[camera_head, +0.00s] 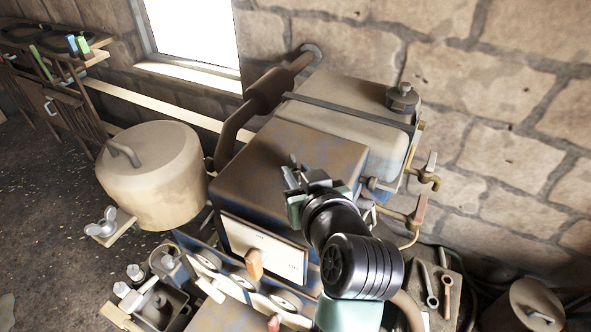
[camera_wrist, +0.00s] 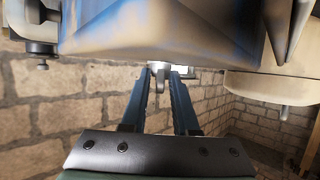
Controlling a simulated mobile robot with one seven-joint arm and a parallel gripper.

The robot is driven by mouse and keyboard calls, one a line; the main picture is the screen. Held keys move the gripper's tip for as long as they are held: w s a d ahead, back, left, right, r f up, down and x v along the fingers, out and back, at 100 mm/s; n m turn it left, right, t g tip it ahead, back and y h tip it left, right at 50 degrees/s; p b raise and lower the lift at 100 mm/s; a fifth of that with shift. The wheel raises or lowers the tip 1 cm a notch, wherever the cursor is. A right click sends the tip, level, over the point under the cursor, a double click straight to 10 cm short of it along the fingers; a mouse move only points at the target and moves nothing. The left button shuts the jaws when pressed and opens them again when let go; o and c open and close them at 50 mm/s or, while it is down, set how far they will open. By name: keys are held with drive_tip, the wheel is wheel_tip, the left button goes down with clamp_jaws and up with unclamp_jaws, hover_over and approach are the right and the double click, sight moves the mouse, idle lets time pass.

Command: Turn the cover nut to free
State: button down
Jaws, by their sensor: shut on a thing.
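My gripper (camera_head: 293,172) is at the top right of the rusty, blue-flecked engine housing (camera_head: 285,150) in the head view. In the wrist view, its two long fingers (camera_wrist: 158,78) converge on a small light-grey nut (camera_wrist: 159,69) with a winged shape, beside the housing (camera_wrist: 165,35). The jaws are shut on this nut. Part of the nut is hidden between the fingertips. In the head view the nut is not clearly distinguishable at the fingers. The wrist view appears upside down.
A beige drum with a handle (camera_head: 150,180) stands left of the housing. A fuel tank (camera_head: 345,105) with a dark cap (camera_head: 402,97) is behind, with brass taps (camera_head: 428,178) at its right. A rusty exhaust pipe (camera_head: 235,125) rises behind. Wrenches (camera_head: 431,285) lie at lower right.

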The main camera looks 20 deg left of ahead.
drive_tip(key=n+g+y+b, duration=0.1)
drive_tip(key=n, duration=0.1)
drive_tip(key=n+g+y+b, duration=0.1)
drive_tip(key=g+y, duration=0.1)
drive_tip(key=d+n+g+y+b, duration=0.1)
drive_tip(key=n, duration=0.1)
drive_tip(key=shift+w+f+n+g+y+b, duration=0.15)
drive_tip(key=shift+w+n+g+y+b, duration=0.15)
drive_tip(key=shift+w+b, duration=0.1)
drive_tip(key=n+g+b, duration=0.1)
drive_tip(key=n+g, duration=0.1)
drive_tip(key=n+g+y+b, duration=0.1)
drive_tip(key=g+b, duration=0.1)
drive_tip(key=shift+w+n+y, duration=0.15)
drive_tip(key=shift+n+y, duration=0.15)
drive_tip(key=shift+n, duration=0.1)
drive_tip(key=shift+g, duration=0.3)
drive_tip(key=c, duration=0.7)
unclamp_jaws()
drive_tip(key=shift+a, duration=0.1)
drive_tip(key=shift+b, duration=0.3)
drive_tip(key=b+v, duration=0.3)
drive_tip(key=v, duration=1)
drive_tip(key=shift+b, duration=0.4)
drive_tip(key=shift+w, duration=0.1)
